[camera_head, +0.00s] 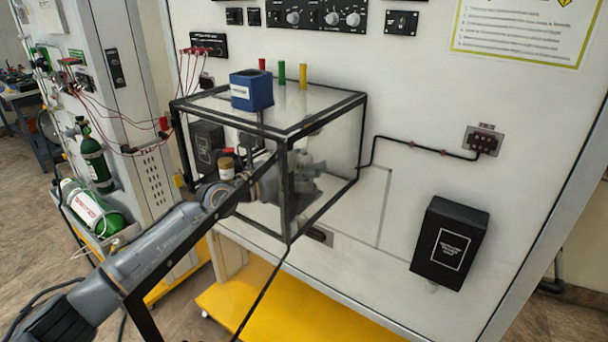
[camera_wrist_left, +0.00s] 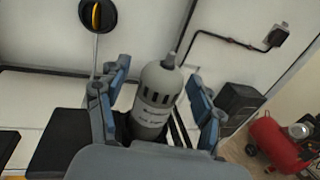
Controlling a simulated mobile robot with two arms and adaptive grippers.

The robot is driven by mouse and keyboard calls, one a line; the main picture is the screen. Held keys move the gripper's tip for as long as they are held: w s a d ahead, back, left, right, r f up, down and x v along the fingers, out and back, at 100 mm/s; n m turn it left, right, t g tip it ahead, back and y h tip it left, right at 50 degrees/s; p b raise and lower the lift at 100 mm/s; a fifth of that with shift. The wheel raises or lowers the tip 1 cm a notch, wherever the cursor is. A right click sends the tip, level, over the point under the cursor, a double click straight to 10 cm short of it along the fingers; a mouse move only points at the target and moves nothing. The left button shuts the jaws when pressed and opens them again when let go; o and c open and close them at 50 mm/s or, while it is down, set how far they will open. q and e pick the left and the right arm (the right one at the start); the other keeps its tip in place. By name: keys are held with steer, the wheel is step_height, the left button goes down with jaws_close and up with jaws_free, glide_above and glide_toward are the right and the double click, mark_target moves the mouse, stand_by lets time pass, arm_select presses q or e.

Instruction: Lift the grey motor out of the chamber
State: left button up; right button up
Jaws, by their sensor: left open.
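The chamber (camera_head: 291,205) is a clear box with black edges, mounted on the white panel. My left arm reaches in through its front, and my left gripper (camera_head: 302,180) is inside, partly blurred behind the clear wall. In the left wrist view the grey motor (camera_wrist_left: 158,88), a cylinder with dark slots, a rounded top and printed text, stands between the two blue-grey fingers of the left gripper (camera_wrist_left: 155,108). The fingers are open, one on each side, with visible gaps to the motor. The motor's lower end is hidden by the gripper body. My right gripper is not in view.
A blue box (camera_head: 251,90) sits on the chamber top, near red, green and yellow posts. A small jar with a brown lid (camera_head: 227,168) shows by my arm. A black box (camera_head: 449,246) is on the panel at right.

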arm_select(q)
steer(key=shift+a, duration=0.1)
steer(key=c, duration=1.4)
steer(key=shift+r, duration=0.1)
jaws_close()
